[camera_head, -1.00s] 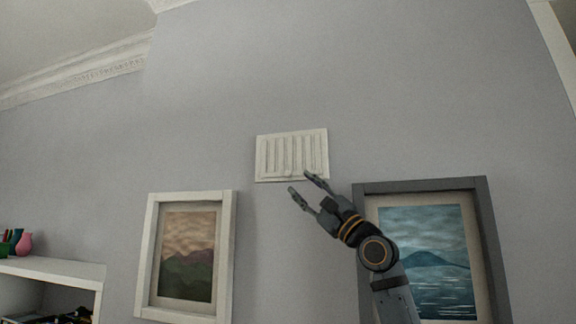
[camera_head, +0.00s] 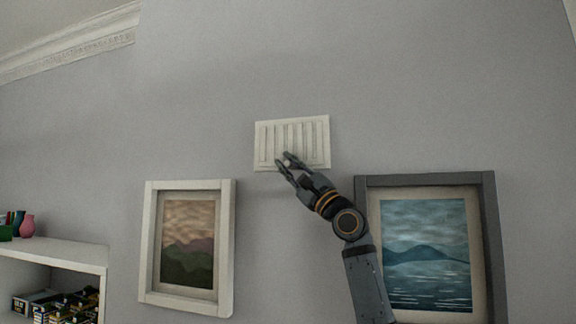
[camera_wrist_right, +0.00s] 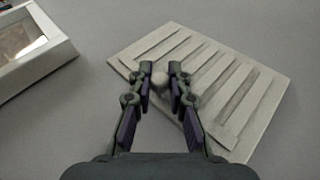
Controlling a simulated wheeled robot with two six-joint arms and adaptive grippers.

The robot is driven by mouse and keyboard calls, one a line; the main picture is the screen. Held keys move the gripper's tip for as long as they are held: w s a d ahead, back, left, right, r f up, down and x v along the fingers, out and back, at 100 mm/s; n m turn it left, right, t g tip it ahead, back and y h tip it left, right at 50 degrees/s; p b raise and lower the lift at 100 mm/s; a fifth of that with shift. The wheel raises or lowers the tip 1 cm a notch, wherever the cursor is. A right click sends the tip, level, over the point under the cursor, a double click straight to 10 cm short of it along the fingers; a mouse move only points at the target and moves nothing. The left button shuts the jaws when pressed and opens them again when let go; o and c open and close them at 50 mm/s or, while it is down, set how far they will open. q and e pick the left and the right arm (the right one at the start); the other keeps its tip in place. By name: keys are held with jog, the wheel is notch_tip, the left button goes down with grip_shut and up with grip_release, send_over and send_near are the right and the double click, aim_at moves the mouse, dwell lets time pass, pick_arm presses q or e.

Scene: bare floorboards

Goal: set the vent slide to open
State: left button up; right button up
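The white slatted vent (camera_head: 305,137) is on the grey wall, above and between two framed pictures. In the right wrist view the vent (camera_wrist_right: 262,88) lies tilted across the upper right. The slide's small pale round knob (camera_wrist_right: 160,80) is near the vent's lower edge, between my fingertips. My right gripper (camera_head: 283,157) is at the lower edge of the vent, and in the wrist view its fingertips (camera_wrist_right: 160,69) are closed in on both sides of the knob. The fingers hide part of the vent's lower edge. My left gripper is out of view.
A white-framed mountain picture (camera_head: 149,245) hangs at lower left. A dark-framed water picture (camera_head: 489,235) hangs at lower right, behind my right arm. A white shelf (camera_head: 60,252) with small vases and boxes stands at far left. The wall around the vent is clear.

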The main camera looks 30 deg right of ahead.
grip_shut()
jog(key=shift+s+d+f, duration=0.1)
jog(key=shift+f, duration=0.05)
jog(key=shift+s+d+b, duration=0.35)
jog(key=shift+s+b, duration=0.1)
jog(key=shift+b, duration=0.35)
jog(key=shift+w, duration=0.1)
jog(key=shift+o, duration=2.4)
grip_release()
jog(key=o, duration=0.3)
jog(key=shift+s, duration=0.35)
jog(key=shift+o, duration=0.2)
jog(key=v, duration=0.7)
